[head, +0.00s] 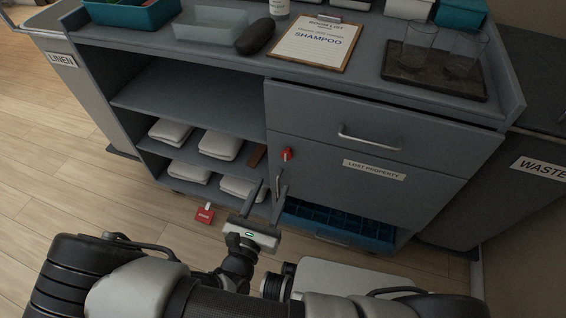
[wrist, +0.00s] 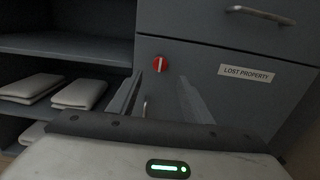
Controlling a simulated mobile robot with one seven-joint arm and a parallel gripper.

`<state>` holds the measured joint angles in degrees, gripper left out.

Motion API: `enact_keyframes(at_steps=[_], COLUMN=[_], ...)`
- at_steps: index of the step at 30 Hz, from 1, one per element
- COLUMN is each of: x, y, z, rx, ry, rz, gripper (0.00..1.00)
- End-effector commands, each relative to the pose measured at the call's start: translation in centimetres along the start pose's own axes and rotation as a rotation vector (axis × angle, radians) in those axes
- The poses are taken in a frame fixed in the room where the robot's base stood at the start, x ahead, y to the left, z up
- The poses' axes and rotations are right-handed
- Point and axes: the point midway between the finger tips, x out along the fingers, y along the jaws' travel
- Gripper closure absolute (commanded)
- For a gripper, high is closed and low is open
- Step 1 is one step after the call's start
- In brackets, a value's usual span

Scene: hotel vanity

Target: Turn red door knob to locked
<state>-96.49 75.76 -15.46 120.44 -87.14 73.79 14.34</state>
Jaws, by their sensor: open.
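The red door knob (head: 287,154) sits on the grey cabinet door (head: 330,185), near its upper left corner and left of the LOST PROPERTY label. In the wrist view the red knob (wrist: 160,63) shows a pale bar standing upright across its face. My gripper (head: 270,188) is open and empty, in front of the door and below the knob. In the wrist view its two fingers (wrist: 157,95) point toward the door, with the knob beyond and slightly above them. A vertical metal handle (head: 281,184) is just below the knob, partly hidden by the fingers.
A drawer (head: 380,130) with a bar handle is above the door. Open shelves with folded white towels (head: 220,145) are on the left. A red tag (head: 205,213) is at the lower left, near the floor. A blue tray (head: 340,222) shows below the door.

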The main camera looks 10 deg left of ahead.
Motion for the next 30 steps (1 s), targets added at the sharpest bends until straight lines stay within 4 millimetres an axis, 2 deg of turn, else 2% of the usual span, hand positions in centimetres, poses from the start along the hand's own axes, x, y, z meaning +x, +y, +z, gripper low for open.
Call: enact_keyframes(at_steps=[3, 9, 15, 19, 27, 28, 30], x=[2.8, 6.8, 9.4, 10.2, 10.3, 10.3, 10.3], y=[-0.1, -0.1, -0.1, -0.1, -0.1, -0.1, -0.1], z=[-0.2, -0.1, -0.1, 0.0, 0.0, 0.0, 0.0], rx=[0.001, 0.001, 0.001, 0.001, 0.0, 0.0, 0.0], ry=[-0.001, -0.001, 0.001, 0.0, 0.001, 0.001, 0.001], rz=[-0.004, -0.004, -0.002, -0.002, -0.001, -0.001, -0.001], gripper=[0.55, 0.55, 0.55, 0.55, 0.55, 0.57, 0.68])
